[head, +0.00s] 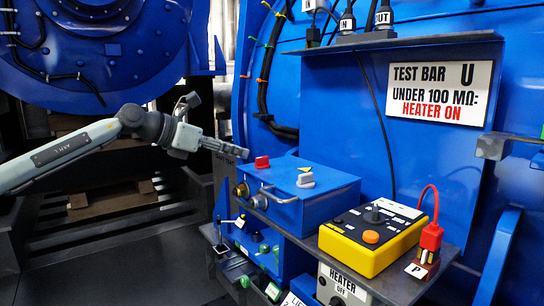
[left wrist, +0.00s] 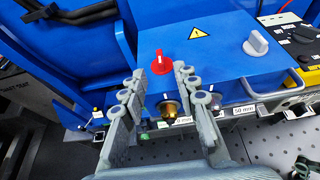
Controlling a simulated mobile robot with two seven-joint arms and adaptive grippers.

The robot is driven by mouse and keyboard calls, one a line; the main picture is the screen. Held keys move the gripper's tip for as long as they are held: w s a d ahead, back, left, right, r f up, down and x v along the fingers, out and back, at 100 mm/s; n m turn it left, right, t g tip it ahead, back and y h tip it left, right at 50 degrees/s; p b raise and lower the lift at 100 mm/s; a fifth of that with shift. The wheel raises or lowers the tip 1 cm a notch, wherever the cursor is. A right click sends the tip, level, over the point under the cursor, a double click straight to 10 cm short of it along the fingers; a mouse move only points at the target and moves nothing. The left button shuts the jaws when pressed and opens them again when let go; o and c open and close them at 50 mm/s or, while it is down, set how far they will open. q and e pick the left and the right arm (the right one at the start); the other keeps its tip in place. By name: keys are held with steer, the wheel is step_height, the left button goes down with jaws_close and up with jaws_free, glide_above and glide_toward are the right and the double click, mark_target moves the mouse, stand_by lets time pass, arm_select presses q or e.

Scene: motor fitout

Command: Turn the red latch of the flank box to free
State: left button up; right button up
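The red latch (head: 262,162) sits on the top left of the blue flank box (head: 325,205). In the left wrist view the red latch (left wrist: 161,63) stands with a white mark on it, near the front edge of the box top. My left gripper (head: 236,151) is just left of the latch and a little above it in the head view. In the left wrist view its fingers (left wrist: 159,76) are apart, with the latch showing between and just beyond their tips. No contact is visible. My right gripper is in neither view.
A grey knob (head: 305,180) and a yellow warning triangle share the box top. A metal handle (head: 277,195) and brass fitting (head: 242,190) stick out in front. A yellow tester (head: 370,240) with a red plug (head: 431,237) stands to the right. Open space lies left of the box.

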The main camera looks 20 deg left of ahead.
mark_target(262, 161)
arm_select(q)
steer(key=x, duration=0.7)
steer(key=shift+w+d+f, duration=0.1)
steer(key=shift+w+d, duration=0.05)
steer(key=shift+w, duration=0.05)
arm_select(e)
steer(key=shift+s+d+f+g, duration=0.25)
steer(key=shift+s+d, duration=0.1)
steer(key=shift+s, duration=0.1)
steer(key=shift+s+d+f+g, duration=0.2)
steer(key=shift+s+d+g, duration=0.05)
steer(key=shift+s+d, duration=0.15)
arm_select(q)
jaws_close()
